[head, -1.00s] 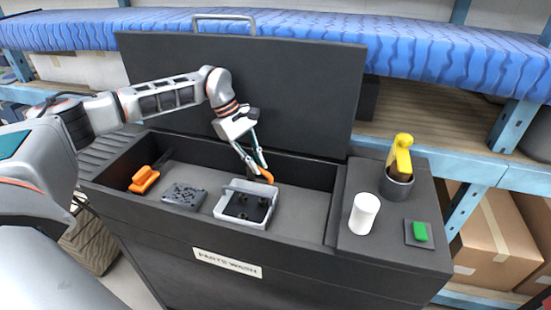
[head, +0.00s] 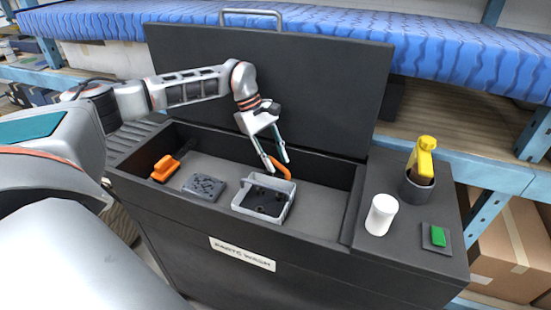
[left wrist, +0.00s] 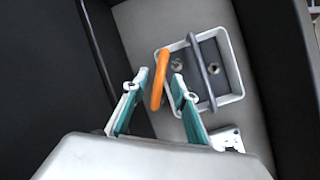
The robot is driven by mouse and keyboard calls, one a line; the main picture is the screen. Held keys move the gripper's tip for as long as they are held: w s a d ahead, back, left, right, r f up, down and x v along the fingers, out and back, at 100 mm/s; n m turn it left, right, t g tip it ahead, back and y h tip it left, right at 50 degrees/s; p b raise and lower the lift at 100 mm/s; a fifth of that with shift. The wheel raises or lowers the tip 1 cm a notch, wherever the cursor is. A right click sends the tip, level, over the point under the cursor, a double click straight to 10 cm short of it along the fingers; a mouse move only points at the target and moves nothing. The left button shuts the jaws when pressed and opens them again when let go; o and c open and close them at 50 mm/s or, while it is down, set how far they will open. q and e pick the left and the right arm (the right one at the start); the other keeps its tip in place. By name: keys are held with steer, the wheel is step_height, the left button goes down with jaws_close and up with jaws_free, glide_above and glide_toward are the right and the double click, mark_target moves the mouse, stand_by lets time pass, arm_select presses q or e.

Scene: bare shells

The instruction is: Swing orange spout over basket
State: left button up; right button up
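The orange spout (head: 282,169) is a curved tube at the back of the wash basin, by the basket's back rim. The basket (head: 250,214) is a grey open box with a bar handle and dark parts inside; it stands on the basin floor. My left gripper (head: 279,165) reaches down from above, its fingertips at the spout. In the left wrist view, the spout (left wrist: 160,80) lies between the two fingers (left wrist: 159,86) and overlaps the basket's near-left rim (left wrist: 168,59). The fingers are apart, with a gap beside the spout; firm contact is not visible. My right gripper is out of view.
An orange-handled brush (head: 167,168) and a grey plate part (head: 203,187) lie left of the basket. The raised lid (head: 330,90) stands behind. A white cylinder (head: 381,214), a cup (head: 417,188) with a yellow-topped item and a green switch (head: 437,236) occupy the right ledge.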

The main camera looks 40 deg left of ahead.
arm_select(q)
steer(key=v, duration=0.7)
steer(key=shift+r, duration=0.25)
